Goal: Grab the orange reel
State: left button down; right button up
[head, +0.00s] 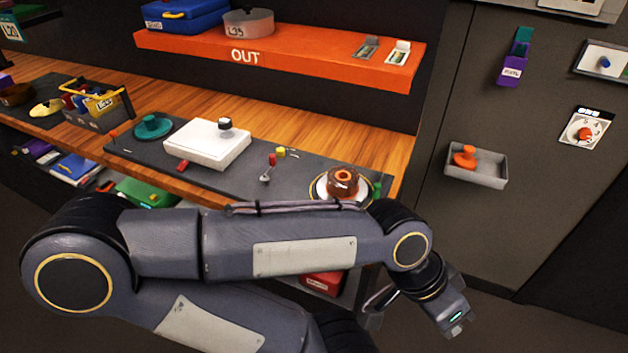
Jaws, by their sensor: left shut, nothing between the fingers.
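The orange reel (465,157) stands in a shallow grey tray (490,180) fixed to the dark wall panel at the right. It has a wide base and a narrower knob-like top. My left gripper (455,322) is at the lower right, well below the tray and apart from the reel. It is shut and empty, and its fingertips are hard to make out. My left arm crosses the lower half of the view and hides part of the bench front. My right gripper is not in view.
The wooden bench holds a grey mat (250,180) with a teal reel (152,125), a white box (207,143) and a brown ring-shaped thing (343,182) on a plate. An orange shelf (300,58) is above. A dial (586,133) and a purple holder (512,70) are on the panel.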

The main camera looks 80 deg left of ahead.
aim_at(343, 179)
jog(key=i+u, duration=0.1)
jog(key=u, duration=0.35)
jog(key=i+u, duration=0.1)
jog(key=u, duration=0.3)
jog(key=i+l+u, duration=0.1)
jog(key=u, duration=0.35)
jog(key=l+u, duration=0.1)
jog(key=u, duration=0.3)
jog(key=i+l+u, duration=0.1)
jog(key=u, duration=0.35)
jog(key=i+l+u, duration=0.1)
jog(key=u, duration=0.3)
jog(key=i+l+u, duration=0.1)
jog(key=u, duration=0.35)
jog(key=i+l+u, duration=0.1)
jog(key=l+u, duration=0.2)
jog(key=u, duration=0.2)
jog(key=l+u, duration=0.25)
jog(key=u, duration=0.2)
jog(key=l+u, duration=0.3)
jog(key=u, duration=0.2)
